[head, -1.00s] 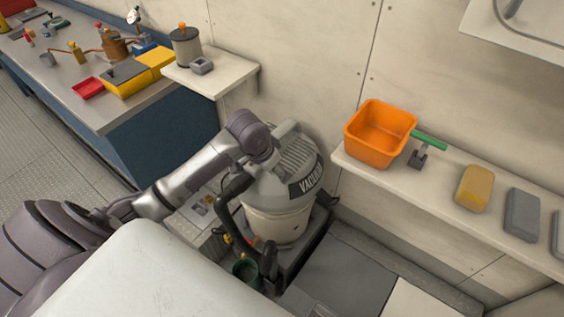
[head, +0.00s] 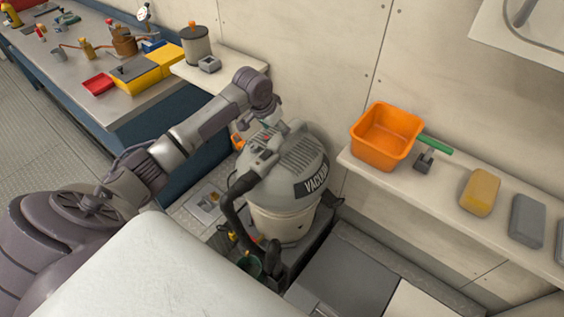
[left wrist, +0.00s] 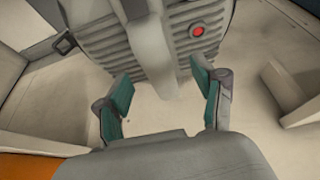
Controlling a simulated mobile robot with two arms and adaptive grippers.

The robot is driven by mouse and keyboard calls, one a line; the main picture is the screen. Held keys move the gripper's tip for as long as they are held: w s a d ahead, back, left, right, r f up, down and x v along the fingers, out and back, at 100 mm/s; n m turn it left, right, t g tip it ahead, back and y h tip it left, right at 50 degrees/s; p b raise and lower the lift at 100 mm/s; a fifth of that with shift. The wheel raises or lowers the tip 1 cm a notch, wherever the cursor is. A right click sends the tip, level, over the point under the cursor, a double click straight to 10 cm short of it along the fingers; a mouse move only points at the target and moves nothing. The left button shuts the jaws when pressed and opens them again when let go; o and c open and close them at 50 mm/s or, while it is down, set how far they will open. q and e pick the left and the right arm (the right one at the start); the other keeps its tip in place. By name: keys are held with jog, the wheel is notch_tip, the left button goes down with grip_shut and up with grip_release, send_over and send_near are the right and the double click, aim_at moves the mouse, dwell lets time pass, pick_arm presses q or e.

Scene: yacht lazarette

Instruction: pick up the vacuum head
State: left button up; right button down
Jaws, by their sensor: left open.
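The vacuum head (head: 290,165) is the grey ribbed top of the vacuum, lettered "VACUUM", sitting on the pale drum (head: 282,222). My left gripper (head: 266,128) reaches in from the left above its back left part. In the left wrist view, the vacuum head (left wrist: 158,45) shows ribs, a raised grip and a red button. My left gripper (left wrist: 162,88) is open there, its teal-padded fingers apart with nothing held between them. Whether either finger touches the head cannot be told. My right gripper is not in view.
A black hose (head: 232,205) curves down the drum's left side. An orange bin (head: 386,137), a green-handled tool and sponges sit on the right shelf (head: 435,180). A small shelf (head: 235,70) with a canister is behind my arm. A grey hatch (head: 343,270) lies at front right.

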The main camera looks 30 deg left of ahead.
aim_at(281, 136)
pick_arm(q)
jog(key=x, duration=0.3)
jog(key=p+x, duration=0.1)
jog(key=x, duration=0.1)
jog(key=shift+w+d+f, duration=0.15)
jog(key=shift+d+f, duration=0.1)
jog(key=shift+f, duration=0.1)
grip_shut()
jog(key=shift+w+r, duration=0.15)
jog(key=shift+r, duration=0.1)
